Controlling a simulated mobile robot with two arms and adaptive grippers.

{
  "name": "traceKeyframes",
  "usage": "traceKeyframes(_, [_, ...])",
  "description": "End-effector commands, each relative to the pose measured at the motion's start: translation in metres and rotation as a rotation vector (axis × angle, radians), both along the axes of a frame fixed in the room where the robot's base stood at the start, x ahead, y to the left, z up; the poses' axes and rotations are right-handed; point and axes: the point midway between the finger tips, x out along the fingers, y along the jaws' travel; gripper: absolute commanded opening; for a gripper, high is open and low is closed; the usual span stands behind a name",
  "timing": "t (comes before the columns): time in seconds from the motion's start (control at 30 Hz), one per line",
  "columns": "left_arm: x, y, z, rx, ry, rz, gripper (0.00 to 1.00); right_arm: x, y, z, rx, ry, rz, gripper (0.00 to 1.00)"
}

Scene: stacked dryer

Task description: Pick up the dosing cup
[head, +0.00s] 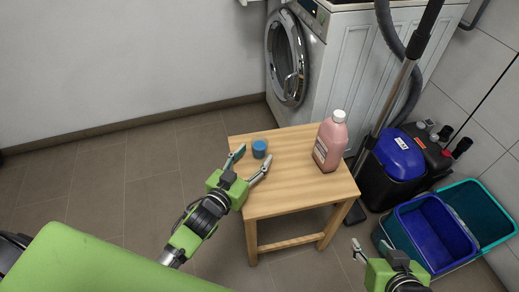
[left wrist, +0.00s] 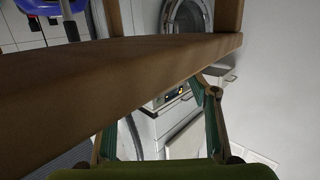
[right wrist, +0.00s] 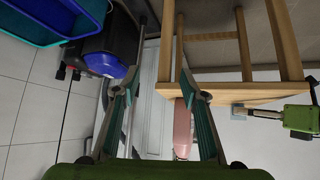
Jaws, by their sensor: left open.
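The dosing cup is a small blue cup (head: 259,150) upright near the left back corner of the wooden table (head: 290,183). My left gripper (head: 251,157) is open at the table's left edge. Its fingertips point toward the cup, one at the left and one at the front right. I cannot tell whether they touch it. In the left wrist view, the table's edge (left wrist: 120,85) crosses in front of the open fingers, and the cup is not seen. My right gripper (right wrist: 158,85) is open and empty, low to the right of the table.
A pink bottle with a white cap (head: 331,141) stands at the table's right side. A vacuum cleaner (head: 393,165) and blue and teal buckets (head: 437,232) stand on the floor to the right. A white front-loading machine (head: 350,62) stands behind. Floor to the left is clear.

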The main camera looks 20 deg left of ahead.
Motion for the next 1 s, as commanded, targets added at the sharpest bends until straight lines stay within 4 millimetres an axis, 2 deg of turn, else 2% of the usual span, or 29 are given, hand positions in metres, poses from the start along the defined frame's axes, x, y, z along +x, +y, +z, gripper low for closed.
traceKeyframes(0.2, [0.021, -0.003, -0.007, 0.002, -0.001, 0.0, 0.54, 0.035, 0.013, 0.027, 0.043, -0.192, 0.014, 0.4])
traceKeyframes(0.33, [0.033, -0.006, -0.008, 0.002, -0.002, 0.0, 0.54, 0.05, 0.019, 0.044, 0.065, -0.288, 0.021, 0.4])
traceKeyframes(0.5, [0.041, -0.007, -0.009, 0.001, 0.0, 0.0, 0.54, 0.058, 0.023, 0.057, 0.08, -0.351, 0.025, 0.4])
traceKeyframes(0.73, [0.041, -0.008, -0.009, 0.0, 0.001, 0.0, 0.54, 0.059, 0.023, 0.059, 0.081, -0.357, 0.025, 0.4])
traceKeyframes(0.77, [0.041, -0.008, -0.009, 0.0, 0.001, 0.0, 0.51, 0.059, 0.023, 0.059, 0.081, -0.357, 0.025, 0.4])
traceKeyframes(0.9, [0.041, -0.007, -0.009, 0.0, 0.001, 0.0, 0.15, 0.059, 0.023, 0.059, 0.081, -0.356, 0.025, 0.4])
traceKeyframes(0.93, [0.041, -0.007, -0.009, 0.0, 0.001, 0.0, 0.11, 0.059, 0.023, 0.058, 0.08, -0.356, 0.026, 0.4])
traceKeyframes(1.0, [0.041, -0.007, -0.009, 0.0, 0.001, 0.0, 0.11, 0.059, 0.023, 0.058, 0.081, -0.356, 0.025, 0.4])
